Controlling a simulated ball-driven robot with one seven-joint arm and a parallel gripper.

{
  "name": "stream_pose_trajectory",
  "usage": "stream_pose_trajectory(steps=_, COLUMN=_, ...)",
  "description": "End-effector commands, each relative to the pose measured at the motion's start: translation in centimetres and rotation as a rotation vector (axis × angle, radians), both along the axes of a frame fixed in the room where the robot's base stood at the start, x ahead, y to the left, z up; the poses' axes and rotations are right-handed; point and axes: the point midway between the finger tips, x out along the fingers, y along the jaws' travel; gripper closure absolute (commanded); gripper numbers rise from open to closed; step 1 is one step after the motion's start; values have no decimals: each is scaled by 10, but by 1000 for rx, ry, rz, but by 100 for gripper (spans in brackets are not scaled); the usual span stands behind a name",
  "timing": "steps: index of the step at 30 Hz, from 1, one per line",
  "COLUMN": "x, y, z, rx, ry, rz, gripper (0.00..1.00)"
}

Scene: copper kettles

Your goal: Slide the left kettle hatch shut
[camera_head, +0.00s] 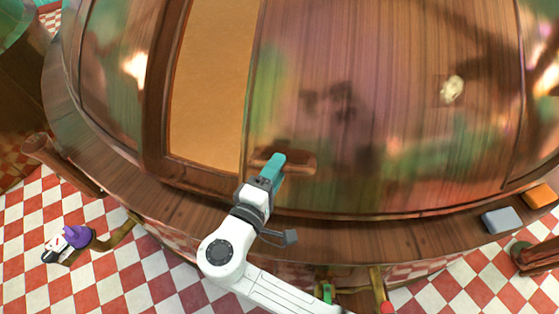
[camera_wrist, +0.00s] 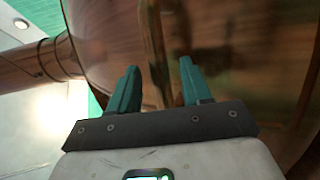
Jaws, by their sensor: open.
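The kettle (camera_head: 110,100) is a large, glossy brown rounded body that fills most of the head view. A tall framed opening on its left side shows a plain tan surface (camera_head: 210,80). The hatch panel (camera_head: 330,60) stands to the right of this opening, which is uncovered. A small brown handle (camera_head: 300,163) sits low near the panel's left edge. My gripper (camera_head: 275,164) is at the handle, its teal fingers overlapping it in view; contact cannot be told. In the wrist view my gripper (camera_wrist: 160,68) has its fingers apart, in front of shiny brown surface.
A brown ledge (camera_head: 400,230) runs around the kettle's base. A grey block (camera_head: 501,220) and an orange block (camera_head: 541,196) lie on it at the right. A purple object (camera_head: 77,236) stands on the red-and-white checkered floor (camera_head: 30,215) at lower left.

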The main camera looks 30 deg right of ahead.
Motion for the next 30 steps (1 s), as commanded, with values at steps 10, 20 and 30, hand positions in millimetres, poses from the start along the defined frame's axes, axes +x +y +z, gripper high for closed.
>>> stream_pose_trajectory(steps=10, x=12, y=-17, z=-2, rx=1, ry=0, rz=1, gripper=52)
stream_pose_trajectory(steps=20, x=11, y=-17, z=-2, rx=1, ry=0, rz=0, gripper=65)
stream_pose_trajectory(steps=30, x=11, y=-17, z=-2, rx=1, ry=1, rz=0, gripper=97)
